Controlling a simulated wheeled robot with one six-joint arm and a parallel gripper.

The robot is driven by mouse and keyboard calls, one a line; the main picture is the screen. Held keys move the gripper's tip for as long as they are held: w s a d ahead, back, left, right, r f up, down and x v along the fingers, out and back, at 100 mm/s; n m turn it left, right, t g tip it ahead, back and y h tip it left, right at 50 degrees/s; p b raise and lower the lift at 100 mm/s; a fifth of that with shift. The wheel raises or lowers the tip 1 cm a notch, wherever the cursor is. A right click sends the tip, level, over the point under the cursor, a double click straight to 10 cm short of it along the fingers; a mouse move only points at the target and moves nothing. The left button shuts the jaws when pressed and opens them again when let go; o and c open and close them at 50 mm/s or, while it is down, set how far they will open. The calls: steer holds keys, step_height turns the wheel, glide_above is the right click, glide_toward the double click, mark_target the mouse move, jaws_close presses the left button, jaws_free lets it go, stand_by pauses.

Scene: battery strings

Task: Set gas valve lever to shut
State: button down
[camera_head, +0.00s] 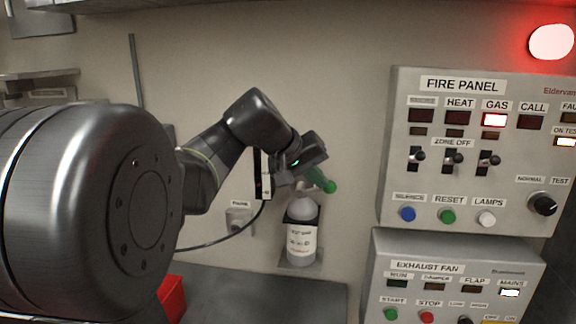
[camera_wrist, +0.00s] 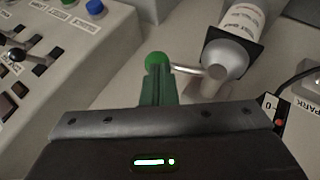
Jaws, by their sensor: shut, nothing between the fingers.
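The gas valve lever is a thin silver rod with a green ball knob (camera_head: 330,187) on top of a labelled grey-white gas bottle (camera_head: 302,238). The rod points right from the bottle top, across its axis. In the wrist view, the knob (camera_wrist: 157,60) is just beyond my fingers, and the rod (camera_wrist: 188,69) runs right to the bottle (camera_wrist: 236,40). My gripper (camera_head: 322,180) has green fingers, which are shut and empty. Its tips (camera_wrist: 158,78) are at the knob; I cannot tell whether they touch. The gripper hides part of the valve area.
A small box with a black cable (camera_head: 240,222) is on the wall left of the bottle. A red object (camera_head: 172,299) is lower left.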

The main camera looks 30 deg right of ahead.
steer(key=shift+s+d+f+t+y, duration=0.35)
steer(key=shift+d+f+t+y, duration=0.15)
steer(key=shift+f+y, duration=0.2)
stand_by(0.4)
steer(key=shift+p, duration=0.3)
